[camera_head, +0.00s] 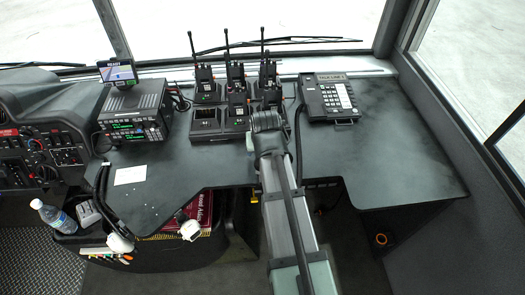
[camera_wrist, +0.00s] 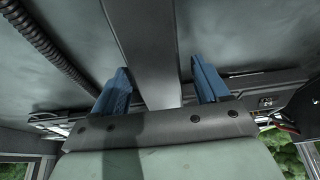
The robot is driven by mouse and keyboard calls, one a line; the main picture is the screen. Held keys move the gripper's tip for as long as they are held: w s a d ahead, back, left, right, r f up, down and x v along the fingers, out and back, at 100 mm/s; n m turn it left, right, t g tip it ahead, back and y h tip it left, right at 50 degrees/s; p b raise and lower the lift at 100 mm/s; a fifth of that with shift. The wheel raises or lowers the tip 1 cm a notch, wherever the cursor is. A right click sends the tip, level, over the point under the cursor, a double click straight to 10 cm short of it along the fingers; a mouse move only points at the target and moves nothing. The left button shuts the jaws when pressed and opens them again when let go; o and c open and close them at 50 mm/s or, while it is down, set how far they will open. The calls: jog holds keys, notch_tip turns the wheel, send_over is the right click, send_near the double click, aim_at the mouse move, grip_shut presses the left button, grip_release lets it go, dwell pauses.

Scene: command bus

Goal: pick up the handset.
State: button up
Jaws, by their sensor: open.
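A black desk phone (camera_head: 343,100) with a pale keypad and small display stands on the dark counter, right of centre in the head view. Its dark handset (camera_head: 312,98) appears to lie along the phone's left side; its edges are hard to tell from the black body. My gripper (camera_wrist: 160,66) shows in the wrist view with two blue fingers spread apart and nothing between them. I cannot make out the fingers in the head view, where my arm reaches up the middle, left of the phone. The handset is not recognisable in the wrist view.
Handheld radios with antennas stand in a charger bank (camera_head: 208,136), close beyond my arm. A radio unit (camera_head: 134,113) with a screen sits to the left. A white card (camera_head: 130,175) lies on the counter (camera_head: 390,160), whose right part is clear. A bottle (camera_head: 52,215) stands lower left.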

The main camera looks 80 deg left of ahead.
jog(key=c, duration=1.2)
notch_tip(320, 180, up, 9)
jog(key=shift+f, duration=0.2)
jog(key=shift+c, duration=0.2)
jog(key=shift+r, duration=0.35)
jog(key=shift+w+r, duration=0.2)
jog(key=shift+w, duration=0.05)
jog(key=w+a+m, duration=0.1)
jog(key=w+a, duration=0.4)
jog(key=w, duration=0.3)
jog(key=w+a+m, duration=0.1)
jog(key=w+a, duration=0.5)
jog(key=w, duration=0.2)
jog(key=w+a+r+n, duration=0.1)
jog(key=w+a, duration=0.1)
jog(key=a, duration=0.5)
jog(key=w+a+n, duration=0.1)
jog(key=w+a, duration=0.2)
jog(key=a, duration=0.4)
jog(key=shift+a+r, duration=0.2)
jog(key=shift+r, duration=0.2)
